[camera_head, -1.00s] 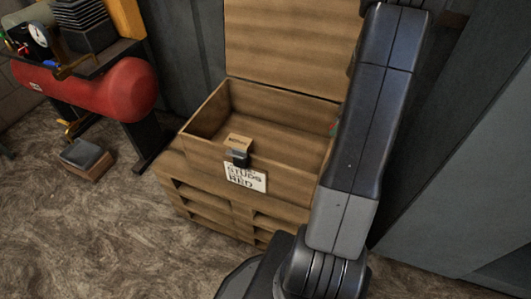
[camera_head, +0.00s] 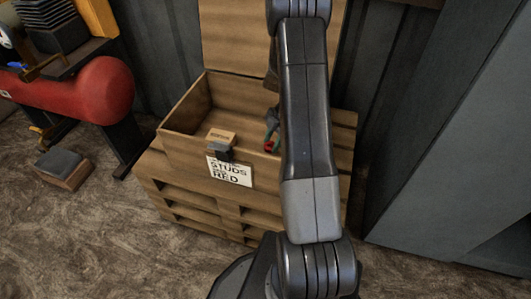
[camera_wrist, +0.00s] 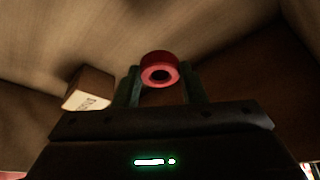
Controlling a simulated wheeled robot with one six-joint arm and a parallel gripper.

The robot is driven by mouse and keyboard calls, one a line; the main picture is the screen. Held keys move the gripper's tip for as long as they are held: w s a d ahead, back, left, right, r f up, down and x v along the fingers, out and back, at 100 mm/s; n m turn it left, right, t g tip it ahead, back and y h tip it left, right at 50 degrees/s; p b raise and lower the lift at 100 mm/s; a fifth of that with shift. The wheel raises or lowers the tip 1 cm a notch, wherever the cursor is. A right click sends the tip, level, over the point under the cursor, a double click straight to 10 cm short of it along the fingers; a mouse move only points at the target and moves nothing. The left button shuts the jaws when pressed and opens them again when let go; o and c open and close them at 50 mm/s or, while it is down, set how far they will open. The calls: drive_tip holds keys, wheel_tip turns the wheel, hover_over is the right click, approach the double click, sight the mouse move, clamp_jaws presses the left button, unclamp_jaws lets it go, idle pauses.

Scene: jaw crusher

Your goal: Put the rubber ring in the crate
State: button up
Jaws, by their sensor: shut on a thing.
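The rubber ring is a small, thick red ring (camera_wrist: 160,70) with a dark hole. My gripper (camera_wrist: 160,82) is shut on it, with a dark green finger on each side. In the head view the ring (camera_head: 269,146) shows as a small red spot at the gripper's tip, just left of my arm. The crate (camera_head: 184,143) is an open wooden box with its lid raised at the back and a white label on its front. My gripper is at the crate's right part, in front of its opening in the picture. I cannot tell how deep it is. My arm hides the crate's right side.
The crate stands on a wooden pallet (camera_head: 187,215). A small block (camera_head: 221,140) sits at its front edge; a small pale box (camera_wrist: 90,88) shows left in the wrist view. A red tank (camera_head: 95,90) stands left, a grey panel (camera_head: 440,150) right.

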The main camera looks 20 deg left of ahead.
wheel_tip(320, 180, down, 7)
drive_tip(key=shift+b, duration=0.55)
drive_tip(key=shift+f, duration=0.2)
drive_tip(key=o, duration=1)
drive_tip(key=shift+r, duration=0.15)
drive_tip(key=shift+r, duration=0.25)
drive_tip(key=p+v, duration=0.2)
drive_tip(key=v, duration=0.9)
drive_tip(key=shift+w+d+r, duration=0.1)
drive_tip(key=shift+w+r, duration=0.05)
drive_tip(key=shift+r, duration=0.15)
